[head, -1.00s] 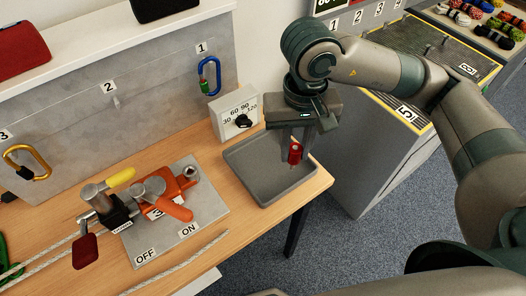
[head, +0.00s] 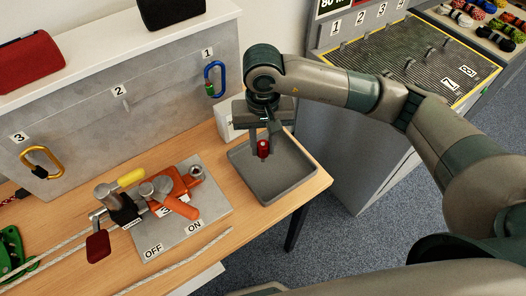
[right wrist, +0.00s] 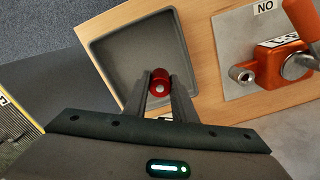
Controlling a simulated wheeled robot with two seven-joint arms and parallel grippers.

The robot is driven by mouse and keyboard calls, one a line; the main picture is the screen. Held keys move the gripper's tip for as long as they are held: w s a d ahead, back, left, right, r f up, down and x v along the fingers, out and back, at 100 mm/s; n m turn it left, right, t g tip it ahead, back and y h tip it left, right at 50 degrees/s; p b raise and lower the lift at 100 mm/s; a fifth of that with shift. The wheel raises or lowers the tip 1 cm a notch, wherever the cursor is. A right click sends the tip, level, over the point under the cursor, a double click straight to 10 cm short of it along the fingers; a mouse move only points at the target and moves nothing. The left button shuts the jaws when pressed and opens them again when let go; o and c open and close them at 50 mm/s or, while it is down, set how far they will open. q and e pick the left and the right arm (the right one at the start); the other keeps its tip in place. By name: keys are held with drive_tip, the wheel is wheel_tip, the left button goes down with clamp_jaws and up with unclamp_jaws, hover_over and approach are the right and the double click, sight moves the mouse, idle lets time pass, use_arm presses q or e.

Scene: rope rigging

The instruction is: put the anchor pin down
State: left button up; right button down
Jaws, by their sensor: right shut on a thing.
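The anchor pin (head: 263,148) is a small red cylinder, held upright over the grey tray (head: 307,179) at the table's right end. My right gripper (head: 262,142) is shut on it above the back part of the tray. In the right wrist view the red pin (right wrist: 160,81) sits between the two fingertips (right wrist: 161,88), with the tray (right wrist: 94,62) below. I cannot tell whether the pin's lower end touches the tray floor. My left gripper is not in view.
Left of the tray, a metal plate (head: 214,222) carries an orange-handled clamp (head: 176,204) with rope. A dial box (head: 226,118) stands behind my right gripper. Blue (head: 214,78) and yellow (head: 41,160) carabiners hang on the back panel. The tray's front is empty.

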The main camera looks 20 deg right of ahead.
sight(263, 154)
drive_tip(key=shift+f+p, duration=1.05)
drive_tip(key=shift+f, duration=0.9)
drive_tip(key=shift+f+b, duration=0.2)
drive_tip(key=shift+b, duration=0.1)
drive_tip(key=c, duration=1.5)
unclamp_jaws()
drive_tip(key=shift+o, duration=0.2)
drive_tip(key=shift+r, duration=0.15)
